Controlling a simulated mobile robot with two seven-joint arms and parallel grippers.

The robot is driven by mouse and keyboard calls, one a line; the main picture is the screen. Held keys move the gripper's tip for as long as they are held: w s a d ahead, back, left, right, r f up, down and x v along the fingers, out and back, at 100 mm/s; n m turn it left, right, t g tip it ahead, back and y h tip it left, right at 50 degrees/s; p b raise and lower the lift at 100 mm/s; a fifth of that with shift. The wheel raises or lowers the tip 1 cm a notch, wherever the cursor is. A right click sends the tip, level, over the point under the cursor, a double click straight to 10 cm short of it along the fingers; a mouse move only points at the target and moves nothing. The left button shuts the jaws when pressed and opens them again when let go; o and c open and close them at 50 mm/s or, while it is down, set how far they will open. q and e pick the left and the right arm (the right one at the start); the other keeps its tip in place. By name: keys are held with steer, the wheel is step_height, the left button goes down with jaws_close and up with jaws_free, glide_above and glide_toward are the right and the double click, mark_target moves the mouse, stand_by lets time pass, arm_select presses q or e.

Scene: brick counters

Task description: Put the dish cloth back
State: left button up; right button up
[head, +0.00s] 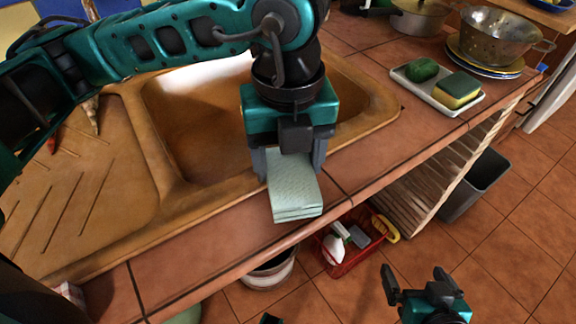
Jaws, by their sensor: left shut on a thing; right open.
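The dish cloth (294,192) is a pale green, folded, layered cloth. It is at the front edge of the tiled counter, in front of the sink. My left gripper (290,165) points down from above and is shut on the cloth's far end, with a finger on each side. I cannot tell whether the cloth touches the counter. My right gripper (416,284) is low at the bottom right, in front of the counter, open and empty.
The brown sink (200,125) with its drainer lies behind and left. A white tray (437,88) holds a sponge (457,90) and a green soap (421,70). A colander (495,37) stands on plates farther right. Below are a red basket (350,258), a bucket (270,275) and a grey bin (474,187).

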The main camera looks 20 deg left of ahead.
arm_select(q)
step_height(320, 180, down, 2)
steer(key=shift+f, duration=0.1)
steer(key=shift+f+b, duration=0.2)
steer(key=shift+b, duration=0.25)
steer(key=o, duration=0.9)
steer(key=shift+r, duration=0.15)
